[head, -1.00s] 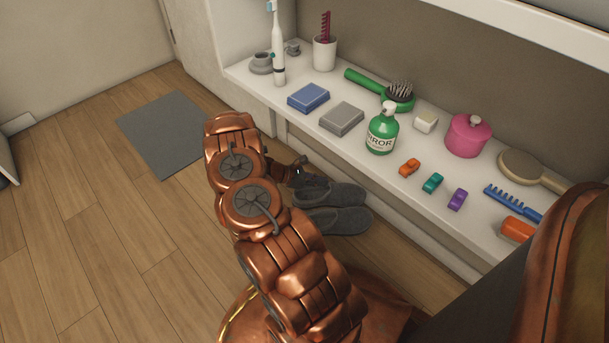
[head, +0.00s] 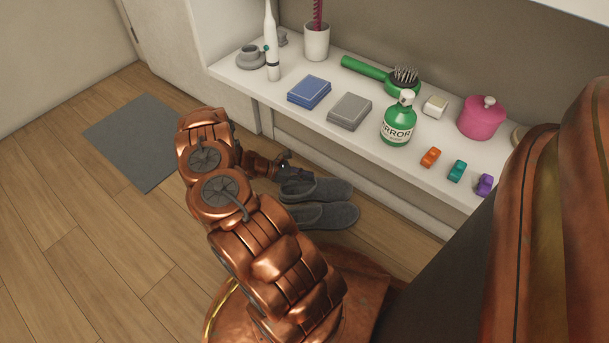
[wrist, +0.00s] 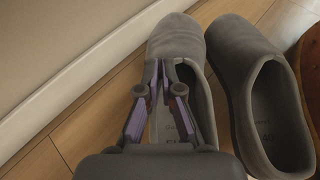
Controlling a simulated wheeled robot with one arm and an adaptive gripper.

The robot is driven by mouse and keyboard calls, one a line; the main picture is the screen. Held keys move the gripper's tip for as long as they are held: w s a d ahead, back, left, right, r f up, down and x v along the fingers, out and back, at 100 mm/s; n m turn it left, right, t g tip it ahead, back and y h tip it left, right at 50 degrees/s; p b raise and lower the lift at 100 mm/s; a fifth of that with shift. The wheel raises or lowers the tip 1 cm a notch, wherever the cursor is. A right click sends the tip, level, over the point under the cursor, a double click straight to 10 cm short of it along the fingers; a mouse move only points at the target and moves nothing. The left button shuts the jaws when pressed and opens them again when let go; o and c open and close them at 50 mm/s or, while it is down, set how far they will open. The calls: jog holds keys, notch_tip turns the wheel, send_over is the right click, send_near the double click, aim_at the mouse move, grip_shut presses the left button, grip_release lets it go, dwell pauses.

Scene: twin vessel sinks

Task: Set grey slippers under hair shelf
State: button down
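Two grey slippers lie side by side on the floor. In the head view the slipper nearer the wall (head: 328,189) is partly behind my gripper (head: 292,177), and the other slipper (head: 325,215) lies in front of it. In the wrist view the first is on the left (wrist: 178,37) and the other on the right (wrist: 245,50). My gripper (wrist: 163,66) has its fingertips almost together at the front rim of the left slipper's opening, apparently pinching it. The white shelf (head: 330,83) with hair items runs above and behind the slippers.
A grey mat (head: 140,130) lies left. Wooden floor (head: 80,240) is clear.

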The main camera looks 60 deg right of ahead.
aim_at(310, 185)
jog(key=shift+f+b, duration=2.7)
jog(key=shift+f, duration=0.2)
jog(key=c, duration=1.2)
grip_release()
jog(key=shift+c, duration=0.2)
jog(key=v, duration=1.2)
jog(key=shift+f, duration=0.1)
